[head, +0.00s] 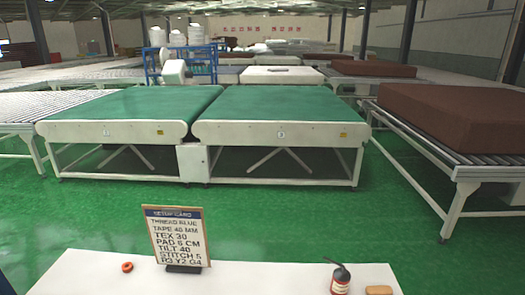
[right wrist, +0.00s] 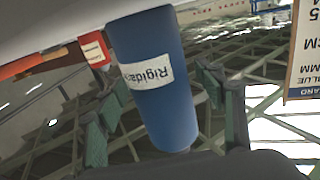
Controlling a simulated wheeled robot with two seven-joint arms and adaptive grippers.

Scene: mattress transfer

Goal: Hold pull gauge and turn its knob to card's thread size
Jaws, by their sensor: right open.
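The setup card (head: 176,236) stands upright in a dark base on the white table in the head view. Its readable lines include "THREAD BLUE" and "TEX 30". In the right wrist view the card (right wrist: 304,50) shows upside down at the right edge. My right gripper (right wrist: 160,85) is open, with its dark fingers on either side of a blue cylinder (right wrist: 152,85) labelled "Rigid...", the rest of the word being unclear. I cannot tell whether the fingers touch it. No pull gauge or knob can be made out for certain. My left gripper is out of view.
The white table (head: 235,275) also bears an orange-red ring (head: 127,267), a small red bottle with a black top (head: 340,279) and a tan block (head: 379,290). A red labelled object (right wrist: 95,49) is beside the blue cylinder. Green-topped conveyors (head: 275,104) stand beyond.

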